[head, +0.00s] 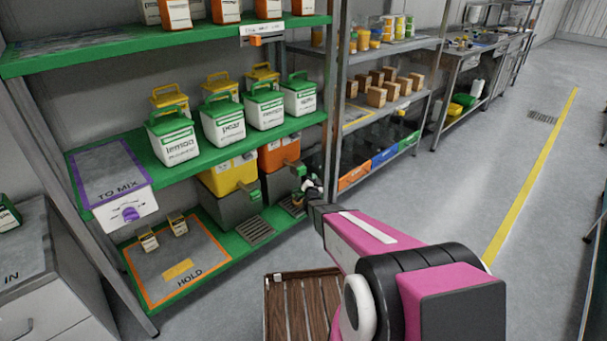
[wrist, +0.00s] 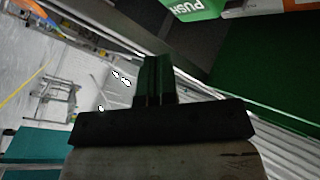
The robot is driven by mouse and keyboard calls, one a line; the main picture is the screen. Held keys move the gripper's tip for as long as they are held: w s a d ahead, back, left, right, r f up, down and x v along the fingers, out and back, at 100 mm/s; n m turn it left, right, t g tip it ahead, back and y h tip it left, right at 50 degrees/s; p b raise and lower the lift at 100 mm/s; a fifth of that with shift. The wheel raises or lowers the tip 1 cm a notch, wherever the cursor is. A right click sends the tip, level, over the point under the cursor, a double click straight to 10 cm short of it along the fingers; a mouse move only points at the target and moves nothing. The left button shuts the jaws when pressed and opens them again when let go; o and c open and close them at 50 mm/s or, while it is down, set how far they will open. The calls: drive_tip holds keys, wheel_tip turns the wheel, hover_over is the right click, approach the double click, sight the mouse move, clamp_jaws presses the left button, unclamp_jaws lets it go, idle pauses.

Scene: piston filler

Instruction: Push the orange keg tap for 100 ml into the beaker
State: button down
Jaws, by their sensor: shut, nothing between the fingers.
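The orange keg (head: 279,155) sits on a dark base on the lower green shelf, right of a yellow keg. Its green tap (head: 299,169) sticks out at the front. My gripper (head: 308,186) is at the shelf front, just below and close to that tap. In the wrist view, my gripper (wrist: 154,80) has its fingers together and empty. A green tap face marked PUSH (wrist: 190,8) shows at the top edge, apart from the fingertips in the picture. I cannot make out the beaker; it may be hidden around my gripper.
A yellow keg (head: 229,174) with its own green tap stands left. Drip grates (head: 256,231) lie before the kegs. The HOLD area (head: 178,268) bears two small containers. Several green-lidded tubs (head: 222,122) line the shelf above. A wooden slatted pallet (head: 298,307) is on the floor; floor to the right is clear.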

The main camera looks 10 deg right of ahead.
drive_tip(key=shift+s+d, duration=0.7)
drive_tip(key=shift+s, duration=0.25)
idle(0.9)
